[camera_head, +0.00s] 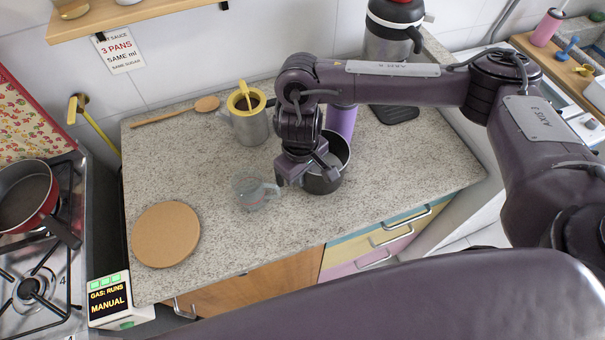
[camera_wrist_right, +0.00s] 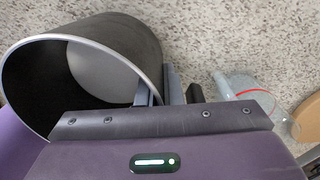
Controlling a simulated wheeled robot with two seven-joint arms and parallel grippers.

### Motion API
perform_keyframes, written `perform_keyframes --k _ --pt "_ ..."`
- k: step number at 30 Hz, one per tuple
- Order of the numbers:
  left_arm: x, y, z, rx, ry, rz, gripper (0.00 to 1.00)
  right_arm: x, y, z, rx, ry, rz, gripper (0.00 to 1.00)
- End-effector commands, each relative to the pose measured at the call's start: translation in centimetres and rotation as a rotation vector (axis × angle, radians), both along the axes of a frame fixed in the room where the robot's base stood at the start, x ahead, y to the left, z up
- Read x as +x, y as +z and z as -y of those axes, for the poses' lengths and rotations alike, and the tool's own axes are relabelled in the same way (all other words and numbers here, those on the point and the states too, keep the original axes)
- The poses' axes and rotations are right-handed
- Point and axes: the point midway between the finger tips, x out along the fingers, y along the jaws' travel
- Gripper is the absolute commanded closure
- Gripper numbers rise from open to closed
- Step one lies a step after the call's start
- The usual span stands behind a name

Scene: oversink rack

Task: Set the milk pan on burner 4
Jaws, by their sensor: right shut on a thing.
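A deep dark pan (camera_head: 326,184) with a pale inside bottom, which I take as the milk pan, stands on the speckled counter and is partly hidden by my arm. My right gripper (camera_head: 292,178) is shut at its near left side. In the right wrist view the pan (camera_wrist_right: 120,35) is tilted in the picture, and my right gripper's fingers (camera_wrist_right: 162,92) are at its rim; whether they hold the wall or a handle is unclear. My left gripper is not in view.
A red pan (camera_head: 25,197) sits on the rear burner, its handle pointing toward the front burner. A glass jug (camera_head: 254,192) stands close left of my gripper. A round board (camera_head: 166,235), yellow-rimmed pot (camera_head: 248,122) and purple cylinder (camera_head: 341,121) are on the counter.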

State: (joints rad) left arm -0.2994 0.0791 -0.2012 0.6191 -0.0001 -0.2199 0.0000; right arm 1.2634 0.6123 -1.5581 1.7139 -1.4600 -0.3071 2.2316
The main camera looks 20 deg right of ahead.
Motion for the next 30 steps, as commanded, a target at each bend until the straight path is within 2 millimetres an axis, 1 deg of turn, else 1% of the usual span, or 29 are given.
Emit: perform_keyframes --k 6,7,12,20,23,26,30 --pt "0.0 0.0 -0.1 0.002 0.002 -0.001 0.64 0.0 -0.2 0.0 0.000 0.000 0.001 1.00" --pt "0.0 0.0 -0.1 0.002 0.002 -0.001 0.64 0.0 -0.3 0.0 0.000 0.000 -0.001 0.93" --pt "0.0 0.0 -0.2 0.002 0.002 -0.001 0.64 0.0 -0.3 0.0 0.000 0.000 0.000 0.72" --pt "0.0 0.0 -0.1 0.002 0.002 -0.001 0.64 0.0 -0.2 0.0 0.000 0.000 0.000 0.72" --pt "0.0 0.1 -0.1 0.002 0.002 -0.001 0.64 0.0 0.4 0.0 0.000 0.001 0.001 0.72" --pt "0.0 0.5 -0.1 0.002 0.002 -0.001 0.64 0.1 1.7 -0.1 0.000 0.002 0.004 0.72" --pt "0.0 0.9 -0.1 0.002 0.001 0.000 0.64 0.1 4.5 -0.1 0.000 0.002 0.007 0.72"
